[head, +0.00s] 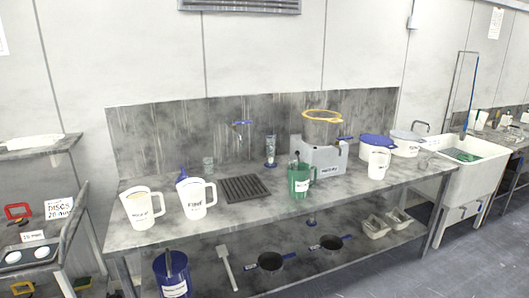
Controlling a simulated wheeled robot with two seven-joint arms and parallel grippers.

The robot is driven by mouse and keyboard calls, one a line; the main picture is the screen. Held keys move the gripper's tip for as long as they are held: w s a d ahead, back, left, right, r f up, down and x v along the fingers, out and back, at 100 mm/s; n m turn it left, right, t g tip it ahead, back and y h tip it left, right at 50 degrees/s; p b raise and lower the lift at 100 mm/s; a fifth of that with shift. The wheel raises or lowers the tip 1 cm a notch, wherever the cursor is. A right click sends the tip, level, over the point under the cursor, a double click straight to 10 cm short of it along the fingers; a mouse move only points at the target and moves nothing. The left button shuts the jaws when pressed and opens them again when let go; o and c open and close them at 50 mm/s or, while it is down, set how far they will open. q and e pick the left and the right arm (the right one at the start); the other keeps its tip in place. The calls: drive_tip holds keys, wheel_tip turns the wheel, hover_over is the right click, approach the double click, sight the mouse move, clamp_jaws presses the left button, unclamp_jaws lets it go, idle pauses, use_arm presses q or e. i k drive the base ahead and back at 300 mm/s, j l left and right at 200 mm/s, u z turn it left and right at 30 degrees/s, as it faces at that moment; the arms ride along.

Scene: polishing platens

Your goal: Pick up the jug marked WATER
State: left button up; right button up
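Several jugs stand on the grey bench (245,225). A white jug (139,212) at the left end has a dark label too small to read surely. Beside it a second white jug (193,203) has a label that looks like FINAL. A green jug (298,183) with a white label stands near the bench middle. A third white jug (377,166) stands further right, its marking too small to read. I cannot tell which jug is marked WATER. Neither of my grippers is in view.
A dark grate (245,188), a grey machine (322,158) and lidded tubs (404,148) share the bench. A blue bucket (173,280) and dark pans (271,261) are below. A white sink (462,185) stands right. A cluttered stand (38,247) is left. The floor at right is clear.

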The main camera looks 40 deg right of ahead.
sight(379, 159)
drive_tip(key=z, duration=2)
drive_tip(key=i+l, duration=0.25)
drive_tip(key=i, duration=0.15)
